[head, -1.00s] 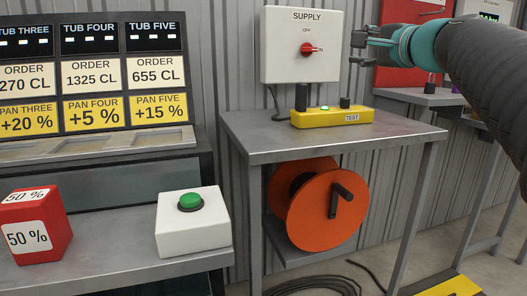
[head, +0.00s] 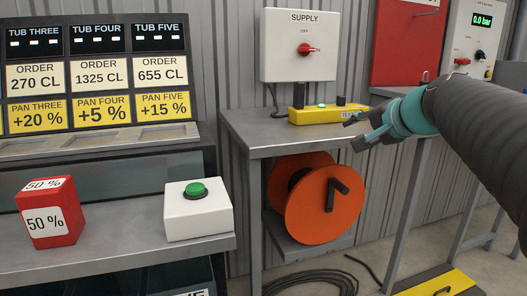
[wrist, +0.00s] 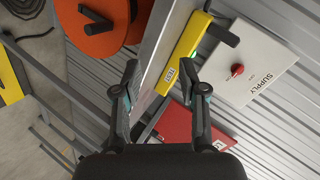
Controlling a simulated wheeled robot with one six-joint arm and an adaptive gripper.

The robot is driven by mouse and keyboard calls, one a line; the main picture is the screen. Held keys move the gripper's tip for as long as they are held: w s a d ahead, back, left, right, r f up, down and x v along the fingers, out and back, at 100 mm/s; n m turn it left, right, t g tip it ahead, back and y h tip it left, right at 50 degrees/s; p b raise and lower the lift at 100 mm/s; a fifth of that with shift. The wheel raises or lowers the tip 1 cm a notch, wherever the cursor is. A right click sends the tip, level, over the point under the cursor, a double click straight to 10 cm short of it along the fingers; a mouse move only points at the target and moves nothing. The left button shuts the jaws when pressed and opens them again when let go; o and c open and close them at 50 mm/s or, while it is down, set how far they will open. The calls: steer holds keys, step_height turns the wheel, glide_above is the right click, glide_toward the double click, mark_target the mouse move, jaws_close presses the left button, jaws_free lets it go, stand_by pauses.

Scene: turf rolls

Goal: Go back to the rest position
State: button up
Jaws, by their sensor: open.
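My gripper (head: 357,132) is open and empty. In the head view it hangs in front of the right end of the grey metal table, just below and right of the yellow test box (head: 332,115). In the wrist view the two fingers (wrist: 108,80) stand apart, with the table's edge and the yellow test box (wrist: 187,54) behind them. My dark sleeved arm comes in from the right in the head view. I cannot tell how far the fingers are from the table edge.
The white supply box (head: 302,46) with a red switch is on the wall. An orange reel (head: 322,205) sits under the table (head: 275,140). At left are a white box with a green button (head: 198,215) and a red 50 % block (head: 50,215). A red panel (head: 400,45) is behind my arm.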

steer(key=s+a+f+n+g+h+p, duration=0.1)
steer(key=s+f+n, duration=0.4)
steer(key=s+f, duration=0.7)
steer(key=s+a+f+n+g+h, duration=0.2)
steer(key=s+a+f+n+g, duration=0.1)
steer(key=s+f, duration=0.9)
steer(key=s+n+g, duration=0.1)
steer(key=s+g, duration=0.1)
steer(key=shift+s+a+f+n+g+h+p, duration=0.3)
steer(key=shift+s+a+f+n+h+p, duration=0.05)
steer(key=shift+a+f+n+h, duration=0.05)
